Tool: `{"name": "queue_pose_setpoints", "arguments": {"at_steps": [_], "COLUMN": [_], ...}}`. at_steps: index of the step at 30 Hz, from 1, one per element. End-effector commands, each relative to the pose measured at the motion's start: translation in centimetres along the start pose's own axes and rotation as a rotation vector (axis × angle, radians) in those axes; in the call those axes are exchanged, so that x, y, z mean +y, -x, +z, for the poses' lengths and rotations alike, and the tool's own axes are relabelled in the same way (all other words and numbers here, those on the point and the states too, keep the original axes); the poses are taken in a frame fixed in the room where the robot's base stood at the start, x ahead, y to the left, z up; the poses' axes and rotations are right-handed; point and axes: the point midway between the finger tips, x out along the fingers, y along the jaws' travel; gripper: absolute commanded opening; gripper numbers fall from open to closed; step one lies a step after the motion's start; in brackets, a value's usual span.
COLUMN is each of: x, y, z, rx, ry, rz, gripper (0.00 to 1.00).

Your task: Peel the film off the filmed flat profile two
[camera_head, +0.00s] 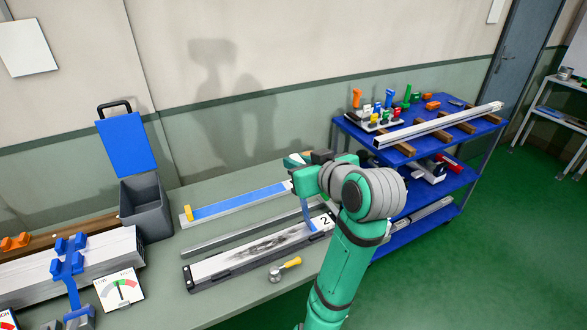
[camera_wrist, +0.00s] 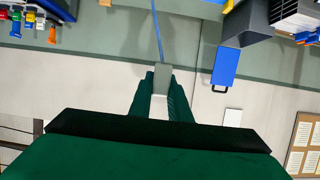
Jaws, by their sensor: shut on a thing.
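My gripper (camera_head: 300,170) is above the table beside the right end of a long flat profile (camera_head: 225,264) marked with a "2". In the wrist view its fingers (camera_wrist: 160,78) are shut on a narrow blue film strip (camera_wrist: 156,30). In the head view the strip (camera_head: 307,213) hangs from the gripper down to the profile near the "2" label (camera_head: 325,221). The profile's face looks bare and pale with dark smudges. Whether the film still touches it is hard to tell. My arm hides part of the right end.
A second profile with blue film (camera_head: 235,204) and a yellow end piece lies behind, with a grey bar (camera_head: 235,235) between. A grey bin with blue lid (camera_head: 146,205) stands left. A yellow-handled tool (camera_head: 283,269) lies in front. A blue cart (camera_head: 420,150) stands right.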

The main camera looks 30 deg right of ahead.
Motion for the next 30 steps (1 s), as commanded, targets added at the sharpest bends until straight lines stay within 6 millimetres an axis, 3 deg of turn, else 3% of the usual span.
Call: {"name": "queue_pose_setpoints", "arguments": {"at_steps": [30], "x": [1.7], "y": [0.8], "z": [-2.0], "rx": [0.001], "ry": [0.000], "rz": [0.000], "gripper": [0.00]}}
